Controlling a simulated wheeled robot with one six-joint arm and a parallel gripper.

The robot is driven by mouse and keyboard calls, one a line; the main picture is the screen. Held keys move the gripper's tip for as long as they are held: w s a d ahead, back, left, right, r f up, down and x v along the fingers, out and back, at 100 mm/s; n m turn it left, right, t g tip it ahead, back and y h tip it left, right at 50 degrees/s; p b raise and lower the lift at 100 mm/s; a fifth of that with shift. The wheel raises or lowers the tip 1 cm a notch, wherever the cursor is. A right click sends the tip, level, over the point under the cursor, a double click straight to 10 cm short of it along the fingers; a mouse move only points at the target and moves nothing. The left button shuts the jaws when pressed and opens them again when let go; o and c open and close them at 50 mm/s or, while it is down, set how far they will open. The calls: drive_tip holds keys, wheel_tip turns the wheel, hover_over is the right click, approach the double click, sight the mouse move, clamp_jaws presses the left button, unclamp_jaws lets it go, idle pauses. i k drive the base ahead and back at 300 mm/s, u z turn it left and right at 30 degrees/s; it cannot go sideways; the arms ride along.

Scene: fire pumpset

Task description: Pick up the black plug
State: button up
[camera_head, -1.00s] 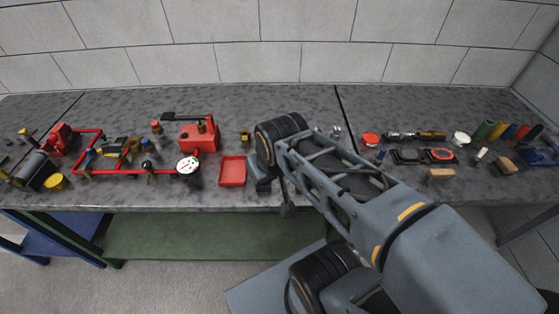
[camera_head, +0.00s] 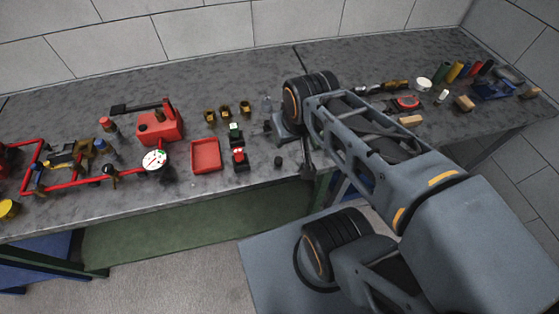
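A small dark cylinder (camera_head: 278,161), which looks like the black plug, stands on the grey workbench (camera_head: 235,195) near its front edge. It is right of the red tray and the small red-and-black item. My gripper (camera_head: 307,169) shows only in part at the end of my arm, right of the plug and apart from it in the picture. My arm and wrist hide much of it, so I cannot see its fingertips clearly or tell whether it is open.
Left of the plug are a red tray (camera_head: 206,155), a red-and-black item (camera_head: 239,159), a green-topped item (camera_head: 235,133) and several brass fittings (camera_head: 227,112). A red tank pump (camera_head: 160,126) and a gauge (camera_head: 155,160) stand farther left. Bare bench lies around the plug.

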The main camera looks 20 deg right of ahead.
sight(278, 162)
drive_tip(key=z, duration=1.65)
drive_tip(key=k, duration=1)
drive_tip(key=u, duration=1.25)
drive_tip(key=i, duration=0.5)
drive_tip(key=z, duration=0.05)
